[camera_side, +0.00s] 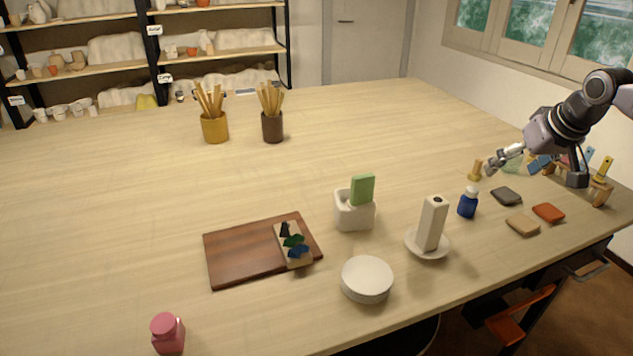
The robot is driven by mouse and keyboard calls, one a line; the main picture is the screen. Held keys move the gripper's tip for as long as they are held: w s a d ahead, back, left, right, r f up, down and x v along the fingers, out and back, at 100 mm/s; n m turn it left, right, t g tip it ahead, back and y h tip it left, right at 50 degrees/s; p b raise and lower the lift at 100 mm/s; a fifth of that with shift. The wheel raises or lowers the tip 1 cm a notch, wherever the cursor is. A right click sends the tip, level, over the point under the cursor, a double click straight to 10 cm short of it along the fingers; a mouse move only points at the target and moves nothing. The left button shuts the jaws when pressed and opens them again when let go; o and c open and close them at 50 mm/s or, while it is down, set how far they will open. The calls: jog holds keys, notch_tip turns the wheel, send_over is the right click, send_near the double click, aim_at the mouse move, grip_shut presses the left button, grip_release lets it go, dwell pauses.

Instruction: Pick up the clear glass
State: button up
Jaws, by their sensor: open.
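The clear glass (513,164) appears as a faint, pale green see-through shape at the right of the table. It is partly hidden by my gripper, so its full outline is hard to make out. My gripper (534,172) is open, with one finger on the left and the other on the right. It hangs low over the right side of the table, close to the glass. I cannot tell whether it touches the glass.
A small yellow piece (475,170) and a blue bottle (467,203) stand left of my gripper. Dark (506,196), tan (522,225) and orange (548,212) pads lie in front. A wooden tool rack (599,194) is at right.

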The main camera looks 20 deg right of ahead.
jog(key=w+d+r+m+g+h, duration=0.1)
jog(key=w+d+r+m, duration=0.15)
jog(key=w+d, duration=0.85)
jog(key=m+g, duration=0.2)
jog(key=m, duration=0.1)
send_over(511, 162)
notch_tip(511, 162, down, 6)
jog(key=shift+h, duration=0.4)
jog(key=shift+s+x, duration=0.2)
jog(key=shift+x, duration=2.25)
jog(key=shift+s+x, duration=0.2)
jog(key=shift+x, duration=2.2)
jog(key=shift+a+f, duration=0.1)
jog(key=c, duration=1.4)
